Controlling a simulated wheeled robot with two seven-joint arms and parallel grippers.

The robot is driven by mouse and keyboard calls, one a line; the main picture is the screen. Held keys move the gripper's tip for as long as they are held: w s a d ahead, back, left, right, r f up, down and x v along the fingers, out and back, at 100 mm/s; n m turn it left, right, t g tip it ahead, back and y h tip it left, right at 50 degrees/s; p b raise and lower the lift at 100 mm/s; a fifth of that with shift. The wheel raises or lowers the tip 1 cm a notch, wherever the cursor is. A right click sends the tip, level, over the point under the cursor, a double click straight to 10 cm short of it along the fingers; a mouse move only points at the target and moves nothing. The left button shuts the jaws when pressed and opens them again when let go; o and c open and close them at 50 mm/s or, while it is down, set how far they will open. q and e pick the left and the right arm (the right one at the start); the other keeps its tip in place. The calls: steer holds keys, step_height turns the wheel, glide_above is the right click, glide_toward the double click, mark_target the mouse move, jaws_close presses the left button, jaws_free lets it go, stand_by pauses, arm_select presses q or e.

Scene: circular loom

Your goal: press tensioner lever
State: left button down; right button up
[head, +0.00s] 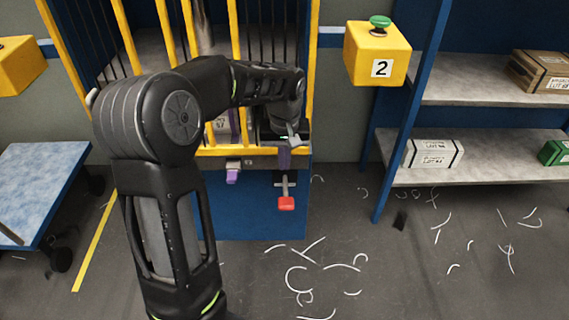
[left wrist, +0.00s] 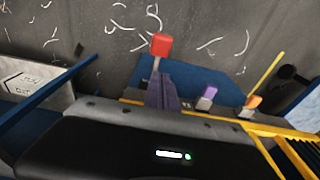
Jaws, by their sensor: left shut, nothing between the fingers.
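A lever with a red tip (head: 286,203) sticks out at the front of the loom (head: 260,205), low on its right side. The red tip also shows in the left wrist view (left wrist: 160,45), just beyond my fingers. My left gripper (head: 285,158) is shut and empty, with its purple fingers pointing down just above the red-tipped lever. Its fingers also show in the left wrist view (left wrist: 162,92). Whether they touch the lever's shaft I cannot tell. A purple-tipped lever (head: 232,175) is to the left, and an orange-tipped one (left wrist: 252,102) shows in the wrist view. My right gripper is out of view.
Yellow bars (head: 237,40) of the loom's frame stand close around my left forearm. A yellow box marked 2 with a green button (head: 380,24) is on the right. Shelves with cartons (head: 434,153) stand further right. A blue-topped cart (head: 40,180) is at left. White scraps litter the floor.

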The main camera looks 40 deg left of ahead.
arm_select(q)
steer(key=b, duration=0.2)
glide_above(284, 200)
steer(key=w, duration=0.1)
steer(key=f, duration=0.8)
steer(key=shift+a+f, duration=0.3)
steer(key=shift+s+d+f, duration=0.15)
steer(key=shift+s+f, duration=0.1)
steer(key=shift+f, duration=0.25)
steer(key=shift+s+d+f, duration=0.15)
steer(key=shift+s+f, duration=0.05)
steer(key=shift+f, duration=0.3)
steer(key=shift+s+d+f, duration=0.15)
steer(key=shift+f, duration=0.3)
